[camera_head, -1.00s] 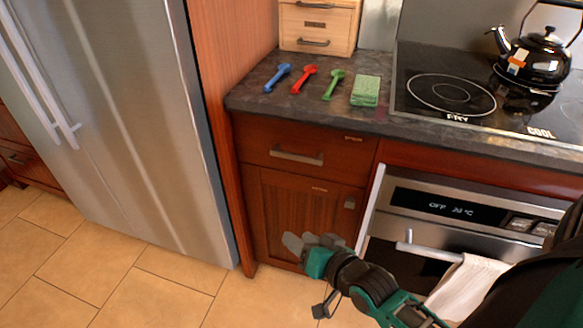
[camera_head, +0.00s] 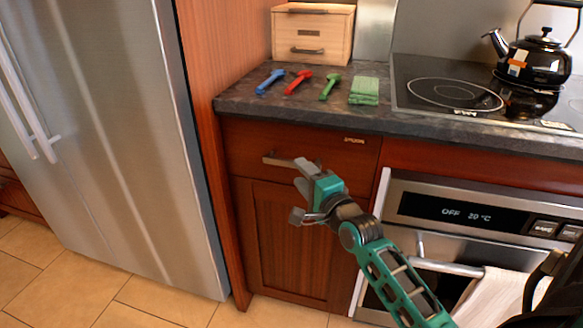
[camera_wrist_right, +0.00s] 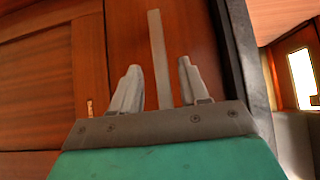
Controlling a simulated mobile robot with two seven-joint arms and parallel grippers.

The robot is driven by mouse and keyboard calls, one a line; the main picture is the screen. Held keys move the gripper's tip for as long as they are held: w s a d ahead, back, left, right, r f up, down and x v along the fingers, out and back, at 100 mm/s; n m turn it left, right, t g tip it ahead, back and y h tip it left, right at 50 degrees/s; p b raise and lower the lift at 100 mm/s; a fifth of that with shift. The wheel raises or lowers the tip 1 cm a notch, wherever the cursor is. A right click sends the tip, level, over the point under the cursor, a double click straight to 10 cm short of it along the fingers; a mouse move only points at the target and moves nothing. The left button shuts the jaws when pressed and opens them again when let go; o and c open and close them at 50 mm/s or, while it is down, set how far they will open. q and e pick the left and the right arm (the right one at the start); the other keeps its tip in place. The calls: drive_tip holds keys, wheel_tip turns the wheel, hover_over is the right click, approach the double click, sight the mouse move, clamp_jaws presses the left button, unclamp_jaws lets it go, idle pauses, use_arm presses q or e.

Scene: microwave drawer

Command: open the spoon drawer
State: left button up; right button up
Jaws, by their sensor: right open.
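The drawer (camera_head: 245,141) is a reddish-brown wooden front just under the dark counter, shut flush with the cabinet. Its metal bar handle (camera_head: 278,160) is partly hidden behind my right gripper (camera_head: 300,192). The gripper is open and empty in front of the drawer, with its fingers turned towards the handle. In the right wrist view the handle (camera_wrist_right: 156,38) runs as an upright bar between the two spread fingers of the gripper (camera_wrist_right: 158,74). I cannot tell whether a finger touches it. My left gripper is in neither view.
A blue spoon (camera_head: 270,81), red spoon (camera_head: 298,83), green spoon (camera_head: 329,88) and green sponge (camera_head: 364,91) lie on the counter (camera_head: 240,103). A cabinet door (camera_head: 283,250) is below the drawer. The fridge (camera_head: 120,130) stands left, the oven (camera_head: 450,212) right.

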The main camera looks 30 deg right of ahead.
drive_tip(key=w, duration=0.3)
drive_tip(key=w+b, duration=0.1)
drive_tip(key=w, duration=0.1)
drive_tip(key=shift+w+d, duration=0.2)
drive_tip(key=shift+w, duration=0.2)
clamp_jaws()
